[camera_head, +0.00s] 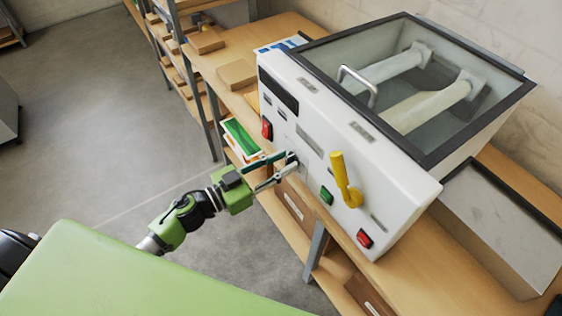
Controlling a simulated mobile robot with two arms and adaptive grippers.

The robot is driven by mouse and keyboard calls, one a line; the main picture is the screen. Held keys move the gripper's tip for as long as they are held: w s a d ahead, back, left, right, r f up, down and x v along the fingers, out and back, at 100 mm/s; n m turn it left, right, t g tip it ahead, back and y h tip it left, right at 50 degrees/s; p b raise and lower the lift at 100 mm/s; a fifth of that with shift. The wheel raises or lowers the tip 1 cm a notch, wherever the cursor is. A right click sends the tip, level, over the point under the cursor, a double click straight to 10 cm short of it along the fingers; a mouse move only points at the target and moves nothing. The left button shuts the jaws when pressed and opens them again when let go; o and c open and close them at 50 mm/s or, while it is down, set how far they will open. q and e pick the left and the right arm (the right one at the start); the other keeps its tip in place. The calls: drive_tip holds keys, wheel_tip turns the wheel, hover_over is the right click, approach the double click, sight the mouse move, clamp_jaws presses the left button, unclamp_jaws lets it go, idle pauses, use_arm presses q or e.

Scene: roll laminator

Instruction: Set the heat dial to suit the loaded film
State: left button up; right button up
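The white laminator (400,205) stands on a wooden bench, its front panel facing me. Under its clear dark-framed lid lie two pale film rolls, a whitish one (388,72) and a creamier one (428,107). My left gripper (291,160) is at the front panel, its two fingers apart at a small dark dial. The fingertips largely hide the dial, so its setting is not readable. I cannot tell whether the fingers press on it. The panel's dark display (279,92) shows no readable text. My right gripper is not in view.
A yellow lever (343,180), green button (327,196) and red buttons (266,128) (364,238) are on the panel. Coloured packs (240,138) lie on the shelf below, behind my gripper. Cardboard boxes (237,75) sit on the bench.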

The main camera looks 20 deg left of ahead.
use_arm(q)
clamp_jaws()
drive_tip(key=shift+m, duration=0.3)
drive_tip(key=m, duration=0.4)
drive_tip(key=shift+s+d+f, duration=0.1)
drive_tip(key=shift+s+d, duration=0.05)
drive_tip(key=shift+s+d+f+m+b, duration=0.1)
drive_tip(key=shift+f+m+b, duration=0.25)
drive_tip(key=shift+m+b, duration=2.4)
drive_tip(key=shift+w+f+m+b, duration=0.1)
drive_tip(key=shift+f+m+b, duration=0.3)
drive_tip(key=shift+m, duration=4.5)
drive_tip(key=shift+s+d+f+m+b, duration=0.1)
drive_tip(key=shift+f+m+b, duration=0.15)
drive_tip(key=shift+m+b, duration=2.5)
drive_tip(key=m+p, duration=0.2)
drive_tip(key=shift+m, duration=0.3)
